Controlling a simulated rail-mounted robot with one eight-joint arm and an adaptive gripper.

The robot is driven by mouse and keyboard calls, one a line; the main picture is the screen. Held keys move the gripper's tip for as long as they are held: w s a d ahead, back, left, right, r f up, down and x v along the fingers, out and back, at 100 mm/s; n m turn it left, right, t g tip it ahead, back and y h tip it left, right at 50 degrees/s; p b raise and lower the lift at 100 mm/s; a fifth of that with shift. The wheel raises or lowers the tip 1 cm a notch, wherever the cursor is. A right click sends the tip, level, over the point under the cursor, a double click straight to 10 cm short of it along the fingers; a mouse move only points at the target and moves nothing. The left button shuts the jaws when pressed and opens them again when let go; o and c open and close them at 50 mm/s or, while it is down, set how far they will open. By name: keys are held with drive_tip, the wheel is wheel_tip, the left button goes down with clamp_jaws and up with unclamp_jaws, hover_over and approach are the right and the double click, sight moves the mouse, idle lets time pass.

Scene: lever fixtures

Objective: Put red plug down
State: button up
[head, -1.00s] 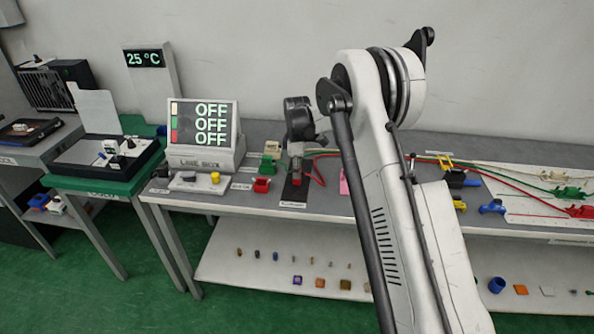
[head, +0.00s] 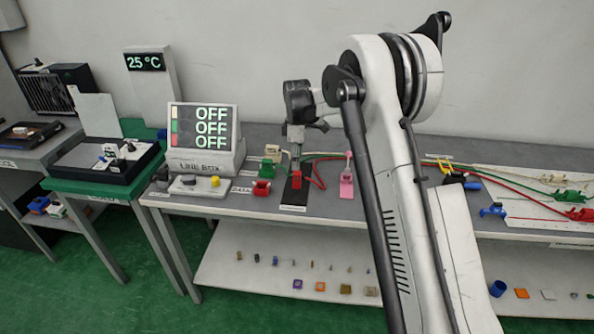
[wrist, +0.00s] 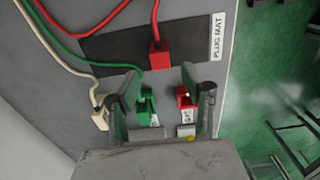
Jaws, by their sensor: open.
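The red plug (head: 296,183) sits on the black plug mat (head: 293,201) on the bench, with its red cable running off behind. In the wrist view the red plug (wrist: 160,56) stands on the dark mat (wrist: 105,48), ahead of my fingertips and apart from them. My gripper (wrist: 160,82) is open, with nothing between its fingers. In the head view my gripper (head: 296,154) is above the plug.
A red socket (head: 261,187) and a green plug (wrist: 147,106) are close by. A pink fixture (head: 346,180) stands right of the mat. The line box (head: 203,140) reads OFF on three lines. Red and green cables cross the bench.

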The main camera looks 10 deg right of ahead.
sight(297, 173)
drive_tip(key=s+r+m+t, duration=0.1)
drive_tip(key=s+r+m, duration=0.1)
drive_tip(key=s+r, duration=0.5)
drive_tip(key=s+r+m+t, duration=0.15)
drive_tip(key=s+r, duration=0.25)
drive_tip(key=r, duration=0.6)
drive_tip(key=s+r+m, duration=0.3)
drive_tip(key=s+r, duration=0.2)
drive_tip(key=s, duration=0.6)
drive_tip(key=s+f+m+t, duration=0.2)
drive_tip(key=s+m, duration=0.1)
drive_tip(key=s, duration=0.9)
drive_tip(key=s+f+m+t, duration=0.2)
drive_tip(key=s+f+m, duration=0.1)
drive_tip(key=s, duration=0.9)
drive_tip(key=shift+m+t, duration=0.35)
drive_tip(key=shift+m, duration=0.3)
